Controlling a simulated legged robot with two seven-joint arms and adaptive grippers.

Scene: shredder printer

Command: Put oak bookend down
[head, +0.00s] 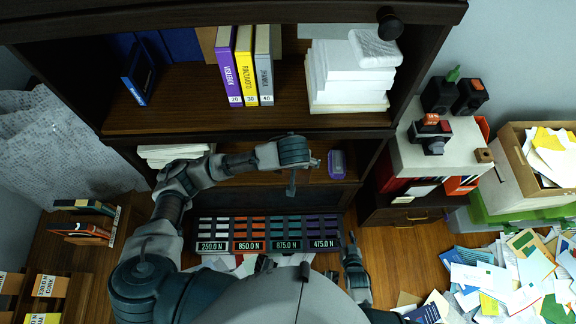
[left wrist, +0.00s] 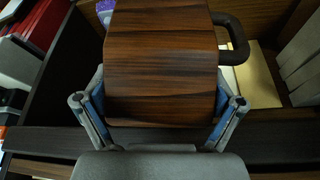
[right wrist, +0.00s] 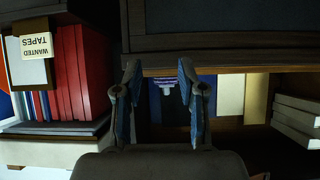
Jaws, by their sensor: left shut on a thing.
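The oak bookend (left wrist: 160,60) is a dark wood-grain block with rounded lower corners. It fills the upper middle of the left wrist view, with a dark loop showing at its right side. My left gripper (left wrist: 160,115) is shut on it, one blue-padded finger at each side. In the head view my left gripper (head: 303,177) is at the front of the cabinet's lower shelf (head: 240,178); the bookend is hard to make out there against the brown wood. My right gripper (right wrist: 160,85) is open and empty, its fingers apart; it also shows low in the head view (head: 354,262).
A purple-grey device (head: 338,164) stands on the lower shelf, right of my left gripper. Papers (head: 172,152) lie at that shelf's left. The upper shelf holds upright books (head: 245,65) and a white paper stack (head: 345,80). Labelled trays (head: 265,235) stand below. Loose papers cover the floor at right.

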